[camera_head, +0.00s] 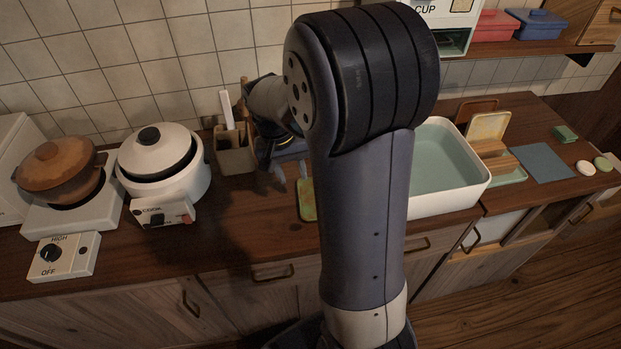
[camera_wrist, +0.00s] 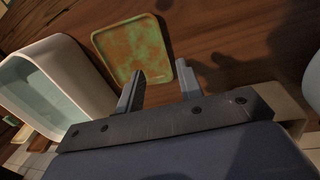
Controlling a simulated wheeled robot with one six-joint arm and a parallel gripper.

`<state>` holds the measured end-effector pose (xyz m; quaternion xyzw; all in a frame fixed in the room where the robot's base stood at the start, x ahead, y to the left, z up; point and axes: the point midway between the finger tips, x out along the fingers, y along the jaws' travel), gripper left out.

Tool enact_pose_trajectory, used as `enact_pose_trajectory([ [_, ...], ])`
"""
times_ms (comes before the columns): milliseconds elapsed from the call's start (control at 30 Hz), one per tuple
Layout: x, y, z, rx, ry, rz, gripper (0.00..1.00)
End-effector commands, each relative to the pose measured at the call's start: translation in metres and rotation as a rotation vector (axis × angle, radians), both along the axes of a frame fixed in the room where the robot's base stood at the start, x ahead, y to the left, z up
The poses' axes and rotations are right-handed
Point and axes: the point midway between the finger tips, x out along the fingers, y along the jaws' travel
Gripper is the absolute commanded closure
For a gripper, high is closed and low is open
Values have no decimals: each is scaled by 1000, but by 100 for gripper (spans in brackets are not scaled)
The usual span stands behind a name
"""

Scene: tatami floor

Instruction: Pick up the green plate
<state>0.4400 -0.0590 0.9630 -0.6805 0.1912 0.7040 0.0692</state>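The green plate (camera_wrist: 132,48) is square with rounded corners, mottled green and orange-brown, and lies flat on the wooden counter in the wrist view. In the head view only a yellow-green strip of the plate (camera_head: 307,203) shows, the rest hidden behind my arm. My gripper (camera_wrist: 160,68) is open, with nothing between its fingers. In the wrist view its fingertips overlap the plate's near edge; I cannot tell the height gap. In the head view my gripper (camera_head: 291,176) hangs just left of the plate.
A white sink basin (camera_head: 447,196) stands right of the plate. A rack with upright plates (camera_head: 489,127), a blue-grey cloth (camera_head: 542,163) and small items lie farther right. A utensil holder (camera_head: 235,155), a rice cooker (camera_head: 162,172) and a brown pot (camera_head: 58,172) are left. The counter front-left is clear.

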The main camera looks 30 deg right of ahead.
Motion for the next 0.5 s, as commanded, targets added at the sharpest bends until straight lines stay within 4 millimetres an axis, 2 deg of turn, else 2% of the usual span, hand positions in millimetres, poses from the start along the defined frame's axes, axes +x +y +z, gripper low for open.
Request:
enact_pose_trajectory([
  [300, -1, -8, -43, -2, 8, -5, 65],
  [500, -3, -10, -58, -3, 6, -4, 65],
])
